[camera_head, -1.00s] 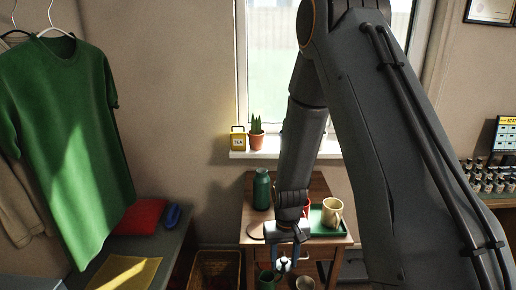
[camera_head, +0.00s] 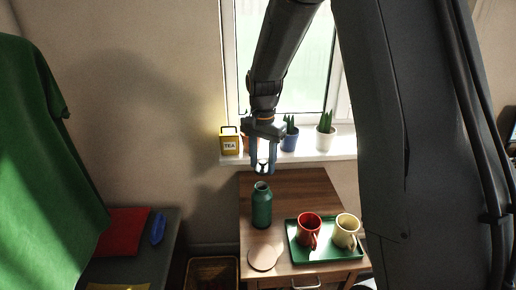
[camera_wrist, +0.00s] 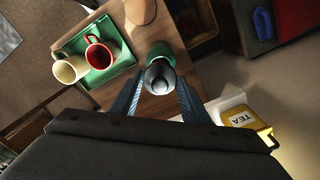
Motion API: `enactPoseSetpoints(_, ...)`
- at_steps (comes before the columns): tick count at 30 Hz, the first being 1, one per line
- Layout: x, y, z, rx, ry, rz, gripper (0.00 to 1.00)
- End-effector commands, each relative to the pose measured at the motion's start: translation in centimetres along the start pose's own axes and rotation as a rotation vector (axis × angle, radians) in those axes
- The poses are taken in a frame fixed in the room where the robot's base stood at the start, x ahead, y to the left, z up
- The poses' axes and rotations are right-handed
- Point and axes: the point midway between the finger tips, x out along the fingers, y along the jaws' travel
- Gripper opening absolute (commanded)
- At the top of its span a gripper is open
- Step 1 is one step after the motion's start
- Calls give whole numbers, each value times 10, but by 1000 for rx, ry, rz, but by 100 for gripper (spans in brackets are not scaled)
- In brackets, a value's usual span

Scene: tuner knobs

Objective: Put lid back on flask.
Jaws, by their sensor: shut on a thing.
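The green flask (camera_head: 262,207) stands upright on the small wooden table, its open top facing up. My gripper (camera_head: 264,168) is above it, shut on the small grey lid (camera_head: 263,161). In the head view a gap shows between the lid and the flask's mouth. In the wrist view the lid (camera_wrist: 160,75) sits between the two fingers and covers much of the flask (camera_wrist: 161,50), whose green body shows past it. The lid's underside is hidden.
A green tray (camera_head: 296,246) with a red mug (camera_head: 308,228) and a cream mug (camera_head: 346,231) is right of the flask. A round coaster (camera_head: 264,258) lies in front. A yellow tea tin (camera_head: 230,142) and potted plants (camera_head: 326,135) stand on the windowsill behind.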

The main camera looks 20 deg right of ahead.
Motion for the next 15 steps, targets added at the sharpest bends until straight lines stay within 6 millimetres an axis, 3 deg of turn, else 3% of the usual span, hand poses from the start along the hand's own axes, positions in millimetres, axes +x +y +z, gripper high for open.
enactPoseSetpoints(5, 0, 0, 0, 13, -1, 1, 20)
enactPoseSetpoints(15, 23, 0, -1, 12, -1, 1, 20)
